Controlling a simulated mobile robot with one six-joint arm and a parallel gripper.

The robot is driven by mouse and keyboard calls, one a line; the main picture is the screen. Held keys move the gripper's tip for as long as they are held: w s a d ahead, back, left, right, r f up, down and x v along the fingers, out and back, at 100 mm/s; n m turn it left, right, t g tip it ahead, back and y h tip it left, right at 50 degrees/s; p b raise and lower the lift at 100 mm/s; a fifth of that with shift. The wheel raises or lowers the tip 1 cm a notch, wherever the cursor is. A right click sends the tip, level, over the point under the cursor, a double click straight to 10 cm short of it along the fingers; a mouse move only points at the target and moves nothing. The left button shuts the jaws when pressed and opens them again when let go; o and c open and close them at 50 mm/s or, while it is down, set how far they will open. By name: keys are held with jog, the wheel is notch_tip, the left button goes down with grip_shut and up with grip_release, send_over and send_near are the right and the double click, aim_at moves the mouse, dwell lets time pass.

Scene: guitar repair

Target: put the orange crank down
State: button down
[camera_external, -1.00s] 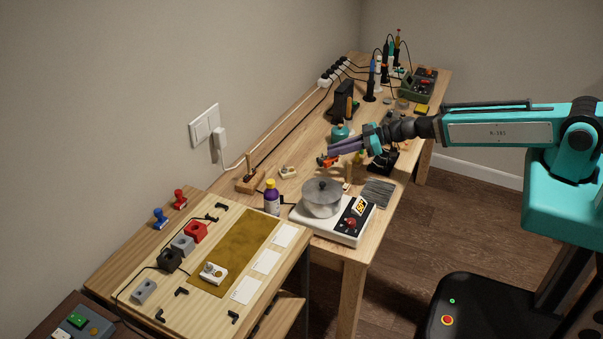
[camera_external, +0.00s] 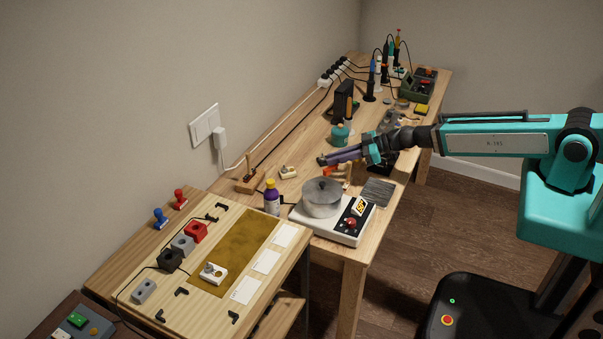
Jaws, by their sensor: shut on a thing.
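My gripper (camera_external: 323,160) is over the workbench, just behind the pot, with its purple fingers pointing left. It is shut on the orange crank (camera_external: 331,170), whose orange part shows just below the fingers. Much of the crank is small or hidden by the fingers, and I cannot tell whether it touches anything beneath it.
A teal container (camera_external: 340,134) is behind the gripper. A grey ribbed pad (camera_external: 378,193) lies to the right.

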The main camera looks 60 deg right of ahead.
aim_at(338, 165)
jog(key=shift+f+b, duration=1.4)
jog(key=shift+f, duration=0.25)
jog(key=shift+f, duration=0.1)
jog(key=c, duration=1.8)
grip_release()
jog(key=shift+o, duration=0.3)
jog(key=shift+r, duration=0.25)
jog(key=shift+p, duration=0.3)
jog(key=shift+s+d+r+p, duration=0.3)
jog(key=shift+s+p, duration=0.25)
jog(key=shift+p, duration=0.6)
jog(key=p+v, duration=0.3)
jog(key=p, duration=0.2)
jog(key=shift+s+d+r+p, duration=0.15)
jog(key=shift+s+p, duration=0.25)
jog(key=shift+p, duration=0.55)
